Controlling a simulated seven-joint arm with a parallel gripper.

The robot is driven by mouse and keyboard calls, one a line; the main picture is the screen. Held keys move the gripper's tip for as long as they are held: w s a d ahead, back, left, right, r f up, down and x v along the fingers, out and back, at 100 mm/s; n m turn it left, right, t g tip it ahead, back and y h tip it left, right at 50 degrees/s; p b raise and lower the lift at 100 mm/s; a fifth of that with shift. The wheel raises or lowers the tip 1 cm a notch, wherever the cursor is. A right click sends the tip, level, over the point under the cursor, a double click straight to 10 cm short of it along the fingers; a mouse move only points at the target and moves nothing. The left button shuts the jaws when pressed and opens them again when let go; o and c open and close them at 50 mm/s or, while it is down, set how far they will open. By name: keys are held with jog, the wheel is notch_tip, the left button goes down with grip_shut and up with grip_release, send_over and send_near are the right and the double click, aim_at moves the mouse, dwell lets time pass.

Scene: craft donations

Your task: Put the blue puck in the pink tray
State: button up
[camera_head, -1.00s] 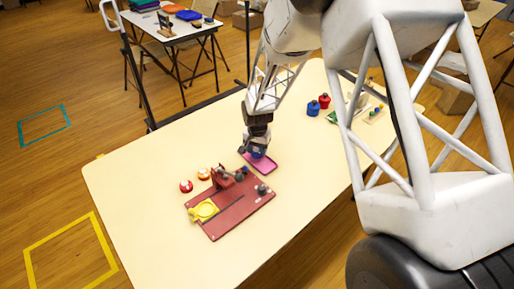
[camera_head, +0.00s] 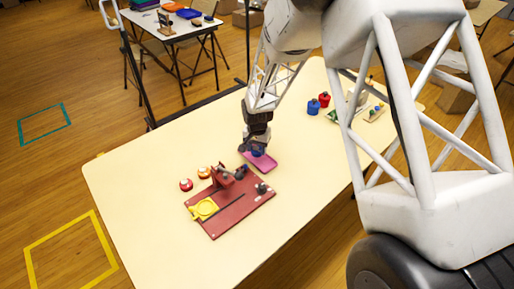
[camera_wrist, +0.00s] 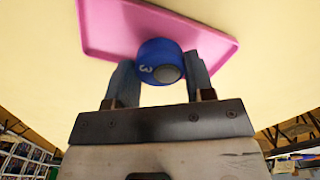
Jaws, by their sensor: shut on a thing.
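The pink tray (camera_head: 262,163) lies on the cream table, and in the wrist view it fills the top of the picture (camera_wrist: 110,28). My gripper (camera_wrist: 160,80) is shut on the blue puck (camera_wrist: 158,54), with one finger on each side. The puck has a white mark like a 3 and a grey round centre. In the wrist view the puck overlaps the tray's near edge; I cannot tell whether it touches the tray. In the head view my gripper (camera_head: 252,150) is over the tray's far left part, and the puck (camera_head: 257,153) is partly hidden by it.
A dark red board (camera_head: 228,207) with a yellow ring piece (camera_head: 204,209) lies in front of the tray. Two red-and-white round things (camera_head: 186,185) (camera_head: 204,172) are left of it.

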jog(key=shift+f, duration=0.95)
dwell(0.3)
jog(key=o, duration=0.8)
jog(key=shift+o, duration=0.2)
jog(key=shift+r, duration=0.15)
jog(key=shift+r, duration=3.65)
